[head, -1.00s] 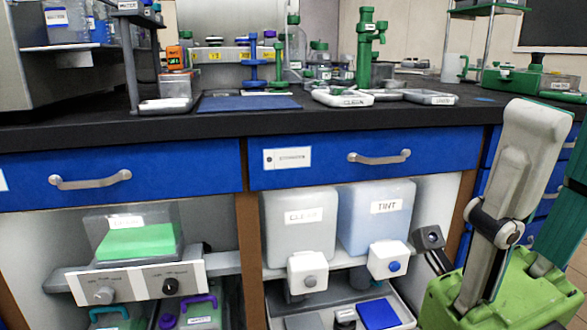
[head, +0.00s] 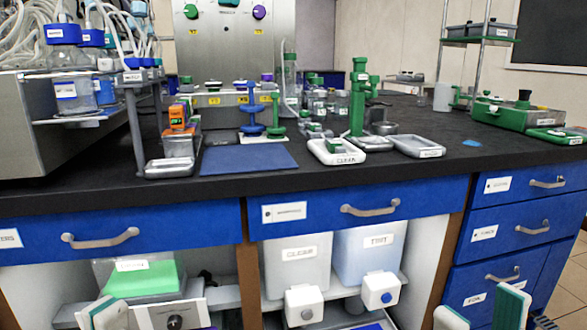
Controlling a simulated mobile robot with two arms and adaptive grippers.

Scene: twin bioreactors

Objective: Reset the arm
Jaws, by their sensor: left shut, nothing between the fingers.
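My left gripper (head: 104,314) shows only its fingertips at the bottom left edge of the head view, close together and empty, in front of the lower shelf. My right gripper (head: 481,312) shows at the bottom right edge, its two pale, green-edged fingers apart with nothing seen between them. The rest of both arms is out of view.
The black bench top (head: 330,178) holds a blue mat (head: 248,159), white trays (head: 336,151) and green stands. Blue drawers (head: 340,212) with handles line its front. Below are the CLEAR container (head: 297,262) and the TINT container (head: 366,260).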

